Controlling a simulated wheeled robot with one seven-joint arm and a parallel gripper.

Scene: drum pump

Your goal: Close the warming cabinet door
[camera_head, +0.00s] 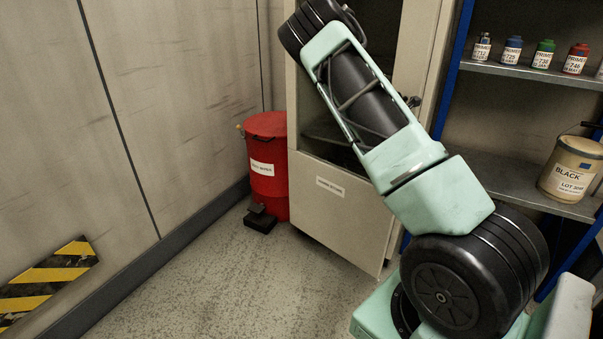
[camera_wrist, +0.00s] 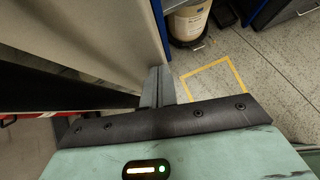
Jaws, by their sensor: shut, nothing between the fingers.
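The warming cabinet (camera_head: 307,75) is a pale beige cabinet in the middle of the head view. Its door (camera_head: 335,210) has a dark window above a solid lower panel with a white label (camera_head: 330,187). My arm crosses in front and hides much of the window, so how far the door stands open is unclear. A dark handle (camera_head: 414,101) shows at the right of the door frame. In the wrist view my gripper (camera_wrist: 158,82) is shut and empty, its fingers close beside the edge of a beige panel (camera_wrist: 95,40). Contact cannot be told. The head view does not show the gripper.
A red lidded bin (camera_head: 268,170) with a black pedal stands left of the cabinet. A blue-framed shelf (camera_head: 500,180) with small paint cans and a large bucket (camera_head: 573,168) stands at the right. Floor (camera_head: 220,290) in front is clear. The wrist view shows a yellow floor marking (camera_wrist: 213,66).

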